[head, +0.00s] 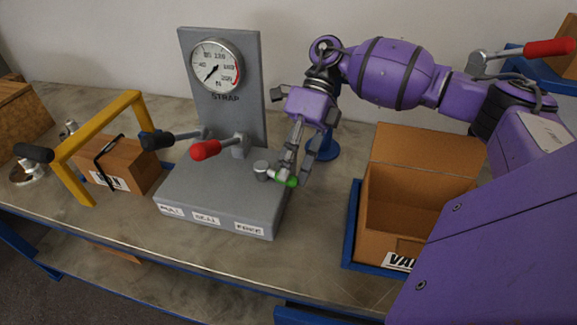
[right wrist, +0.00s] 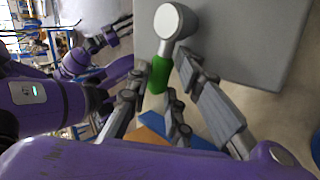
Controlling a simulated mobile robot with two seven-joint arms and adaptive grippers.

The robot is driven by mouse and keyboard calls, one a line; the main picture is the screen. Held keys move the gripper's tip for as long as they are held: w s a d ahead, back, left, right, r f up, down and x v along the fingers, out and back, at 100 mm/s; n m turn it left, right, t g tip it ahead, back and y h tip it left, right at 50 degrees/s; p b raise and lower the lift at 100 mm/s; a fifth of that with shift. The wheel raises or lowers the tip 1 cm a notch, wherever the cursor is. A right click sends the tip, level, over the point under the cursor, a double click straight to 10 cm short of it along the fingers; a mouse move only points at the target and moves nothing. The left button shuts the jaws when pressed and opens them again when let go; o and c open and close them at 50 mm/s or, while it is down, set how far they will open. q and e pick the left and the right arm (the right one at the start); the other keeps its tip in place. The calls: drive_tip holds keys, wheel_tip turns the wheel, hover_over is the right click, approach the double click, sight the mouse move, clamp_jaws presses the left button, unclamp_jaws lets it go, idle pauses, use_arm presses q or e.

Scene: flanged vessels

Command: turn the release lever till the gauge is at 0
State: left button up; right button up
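A grey strap fixture has an upright plate (head: 253,110), a round gauge (head: 217,66) and three levers on its base. The gauge needle points to the lower left, near the low end; I cannot read it exactly. One lever has a red grip (head: 206,149), another a black grip (head: 158,139). A third has a green grip (right wrist: 160,75) on a silver hub (right wrist: 175,22). My right gripper (head: 294,181) has its fingers on either side of the green grip, seemingly with gaps, partly hiding it. My left gripper (right wrist: 119,32) appears open and empty in the right wrist view.
A yellow handle frame (head: 100,133) and a strapped brown box (head: 122,165) stand left of the fixture. An open cardboard box (head: 392,222) in a blue tray (head: 351,222) stands to the right. A red-handled lever (head: 548,47) is at the upper right.

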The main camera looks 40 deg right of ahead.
drive_tip(key=o, duration=0.4)
drive_tip(key=shift+d, duration=0.1)
drive_tip(key=v, duration=1.2)
